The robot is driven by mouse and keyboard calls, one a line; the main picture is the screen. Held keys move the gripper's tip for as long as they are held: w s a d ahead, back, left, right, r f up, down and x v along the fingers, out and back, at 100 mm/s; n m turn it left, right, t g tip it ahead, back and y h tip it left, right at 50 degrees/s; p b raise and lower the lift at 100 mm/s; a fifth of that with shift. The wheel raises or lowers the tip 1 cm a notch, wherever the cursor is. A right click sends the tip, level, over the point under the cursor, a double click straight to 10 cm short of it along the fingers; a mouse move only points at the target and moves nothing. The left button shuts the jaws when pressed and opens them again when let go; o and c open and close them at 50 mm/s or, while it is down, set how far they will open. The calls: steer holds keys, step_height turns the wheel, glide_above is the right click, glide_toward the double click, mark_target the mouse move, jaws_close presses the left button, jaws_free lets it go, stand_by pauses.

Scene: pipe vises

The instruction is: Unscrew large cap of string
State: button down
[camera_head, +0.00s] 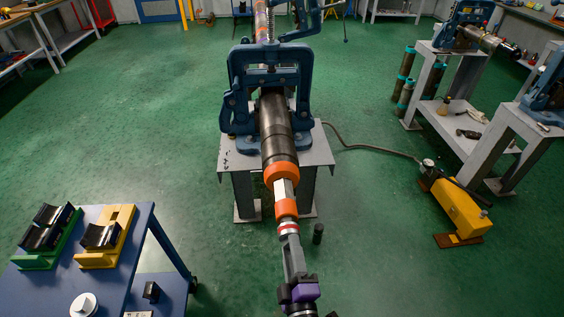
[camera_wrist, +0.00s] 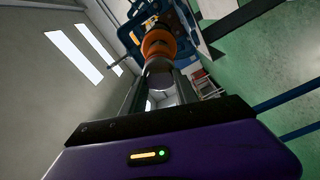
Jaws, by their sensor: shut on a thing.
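The string is a dark, thick pipe (camera_head: 275,125) clamped in a blue pipe vise (camera_head: 236,85) on a grey stand. At its near end is an orange ring-shaped piece (camera_head: 282,172), apparently the large cap, followed by a pale section (camera_head: 284,190) and a narrower orange section (camera_head: 286,209). My gripper (camera_head: 289,234) is at the near end of this line, its grey fingers shut on the end piece with the red and white band (camera_head: 289,226). In the wrist view, the orange piece (camera_wrist: 158,44) lies straight ahead, beyond a grey round end (camera_wrist: 160,70) between my fingers. The exact contact is partly hidden.
A blue table (camera_head: 130,255) with green (camera_head: 45,250) and yellow (camera_head: 105,250) cradles stands at left. A yellow pump (camera_head: 455,208) with a hose lies on the floor at right, near other vise stands (camera_head: 510,125). A small dark cylinder (camera_head: 318,233) stands close to my gripper.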

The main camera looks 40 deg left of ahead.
steer(key=shift+s+f, duration=0.1)
steer(key=shift+f, duration=0.2)
steer(key=c, duration=1)
jaws_free()
steer(key=shift+c, duration=0.2)
steer(key=shift+r, duration=0.1)
steer(key=shift+r, duration=0.1)
steer(key=shift+p+v, duration=0.6)
steer(key=shift+v, duration=0.45)
